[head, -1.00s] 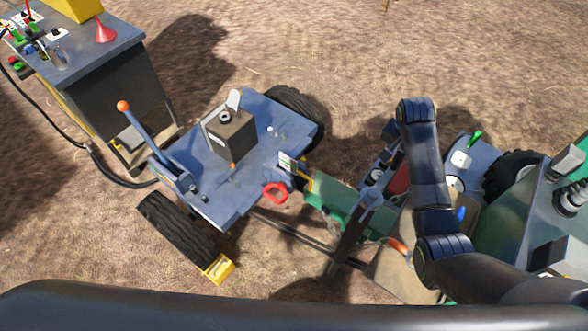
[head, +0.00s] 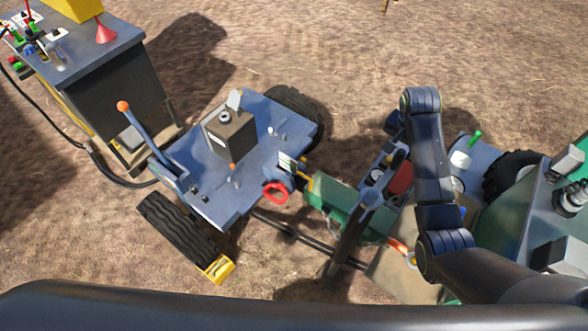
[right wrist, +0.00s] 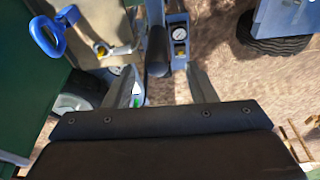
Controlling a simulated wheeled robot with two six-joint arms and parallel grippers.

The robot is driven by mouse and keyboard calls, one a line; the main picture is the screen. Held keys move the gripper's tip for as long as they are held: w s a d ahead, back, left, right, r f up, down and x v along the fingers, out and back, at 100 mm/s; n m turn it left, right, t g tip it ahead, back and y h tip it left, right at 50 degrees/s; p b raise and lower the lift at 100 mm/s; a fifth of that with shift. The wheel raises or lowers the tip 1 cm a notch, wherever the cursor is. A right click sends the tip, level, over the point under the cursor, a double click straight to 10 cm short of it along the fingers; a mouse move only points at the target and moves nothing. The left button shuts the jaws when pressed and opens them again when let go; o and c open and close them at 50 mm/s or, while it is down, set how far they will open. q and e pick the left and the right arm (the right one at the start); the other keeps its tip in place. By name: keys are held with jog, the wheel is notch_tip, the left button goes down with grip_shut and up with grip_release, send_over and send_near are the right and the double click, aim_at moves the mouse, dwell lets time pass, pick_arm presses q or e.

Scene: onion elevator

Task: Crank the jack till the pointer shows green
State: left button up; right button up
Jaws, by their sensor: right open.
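A blue post (head: 366,203) with a round white gauge (head: 376,175) stands beside the green beam in the head view; I take it for the jack. The gauge (right wrist: 180,34) also shows at the top of the right wrist view, but its pointer is too small to read. A dark rounded grip (right wrist: 157,52) stands just left of the gauge. My right gripper (right wrist: 165,80) is open, its fingers apart, with the grip just beyond and between them in the picture; contact cannot be told. In the head view the right gripper (head: 394,140) is partly hidden by my forearm. My left gripper is out of view.
A blue trailer (head: 197,190) with a red ring handle (head: 275,193) and a yellow wheel chock (head: 216,269) is at centre left. A dark cabinet (head: 118,98) stands far left. A green machine (head: 525,215) crowds the right. Bare ground lies behind.

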jog(key=shift+r, duration=3.2)
